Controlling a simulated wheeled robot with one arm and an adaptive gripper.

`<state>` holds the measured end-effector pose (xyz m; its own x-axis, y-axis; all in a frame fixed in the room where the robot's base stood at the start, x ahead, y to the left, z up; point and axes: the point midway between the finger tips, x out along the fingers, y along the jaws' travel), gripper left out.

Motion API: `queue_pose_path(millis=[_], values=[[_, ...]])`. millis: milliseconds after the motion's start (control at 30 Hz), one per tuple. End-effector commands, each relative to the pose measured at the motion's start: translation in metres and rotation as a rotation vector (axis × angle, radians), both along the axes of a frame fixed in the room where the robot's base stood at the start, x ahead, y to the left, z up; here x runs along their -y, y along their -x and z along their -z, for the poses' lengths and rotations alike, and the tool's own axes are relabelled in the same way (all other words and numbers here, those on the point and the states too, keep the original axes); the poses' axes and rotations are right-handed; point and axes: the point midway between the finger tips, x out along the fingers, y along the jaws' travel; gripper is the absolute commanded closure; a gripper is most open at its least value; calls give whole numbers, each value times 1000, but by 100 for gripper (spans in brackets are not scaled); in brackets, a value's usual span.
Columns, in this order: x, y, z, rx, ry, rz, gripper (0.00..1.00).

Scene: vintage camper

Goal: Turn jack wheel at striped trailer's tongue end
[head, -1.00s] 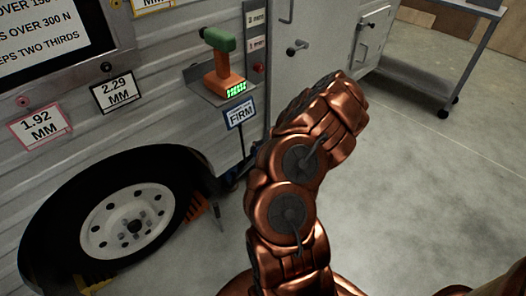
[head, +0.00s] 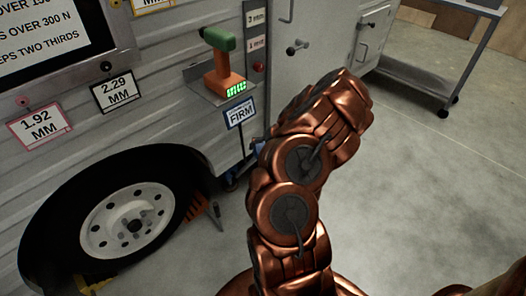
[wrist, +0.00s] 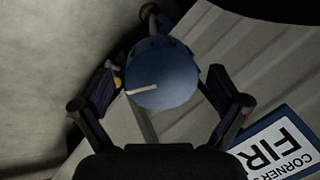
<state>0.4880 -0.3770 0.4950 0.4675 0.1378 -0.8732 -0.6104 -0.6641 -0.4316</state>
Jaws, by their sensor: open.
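A round blue wheel (wrist: 165,80) with a pale stripe across its face fills the middle of the wrist view; it looks like the jack wheel. My gripper (wrist: 163,76) is open, with one dark finger on each side of it. I cannot tell whether either finger touches it. In the head view my copper arm hides the gripper. Only small bits of blue show low beside the arm there, near the trailer's corner. The grey ribbed trailer (head: 165,105) stands at the left.
A FIRM sign (head: 240,113) hangs under a shelf holding an orange and green tool (head: 222,66). The trailer's tyre (head: 190,175) is at lower left. A grey cart (head: 440,80) stands at back right. The floor at right is clear.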

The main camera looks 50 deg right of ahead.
Motion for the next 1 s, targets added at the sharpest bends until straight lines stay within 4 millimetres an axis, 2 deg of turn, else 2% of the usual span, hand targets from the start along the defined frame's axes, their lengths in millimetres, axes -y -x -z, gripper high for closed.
queue_pose_path(millis=[400, 600, 800, 1000], values=[[11, 32, -60, 2, 3, 3, 2], [14, 44, -84, 2, 2, 1, 2], [15, 50, -93, -1, 1, 0, 2], [15, 51, -95, -1, 1, 0, 2]])
